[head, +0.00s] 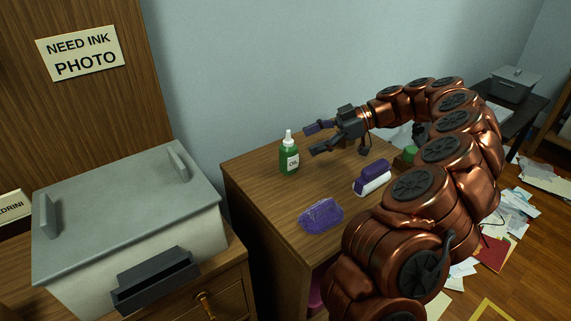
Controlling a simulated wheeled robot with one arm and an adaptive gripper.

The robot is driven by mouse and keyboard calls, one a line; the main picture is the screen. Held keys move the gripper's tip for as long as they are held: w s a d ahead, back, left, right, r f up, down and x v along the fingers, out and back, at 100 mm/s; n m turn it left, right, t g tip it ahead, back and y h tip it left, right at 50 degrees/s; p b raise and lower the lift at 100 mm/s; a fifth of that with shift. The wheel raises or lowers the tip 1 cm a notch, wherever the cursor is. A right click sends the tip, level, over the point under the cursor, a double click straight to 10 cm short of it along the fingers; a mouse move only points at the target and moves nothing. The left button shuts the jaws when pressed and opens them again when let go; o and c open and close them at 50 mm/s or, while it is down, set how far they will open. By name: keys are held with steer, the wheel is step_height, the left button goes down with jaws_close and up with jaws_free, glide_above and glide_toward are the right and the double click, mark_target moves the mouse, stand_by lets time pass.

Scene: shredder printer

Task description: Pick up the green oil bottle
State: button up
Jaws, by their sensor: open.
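The green oil bottle (289,159) stands upright on the wooden desk (262,186), near its back left edge. It has a white nozzle and a white label that reads OIL. My gripper (315,139) is open and empty, just to the right of the bottle. Its two fingers point left toward the bottle, one farther back and one nearer the front. The fingertips look apart from the bottle, and nothing is between them.
A purple-and-white eraser-like block (372,178) and a purple cloth or sponge (321,215) lie on the desk in front. A small green object (411,153) is partly behind my arm. A grey-lidded box (130,225) stands at left. Papers litter the floor at right.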

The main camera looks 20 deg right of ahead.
mark_target(288, 150)
steer(key=shift+w+d+f, duration=0.15)
steer(key=shift+d+f, duration=0.35)
steer(key=shift+f, duration=0.2)
steer(key=shift+x, duration=0.8)
steer(key=shift+w+r+b+x, duration=0.15)
steer(key=shift+b+x, duration=0.05)
steer(key=shift+x, duration=1.25)
steer(key=shift+w+r+b+x, duration=0.1)
steer(key=shift+w+b+x, duration=0.1)
steer(key=shift+x, duration=1.25)
jaws_close()
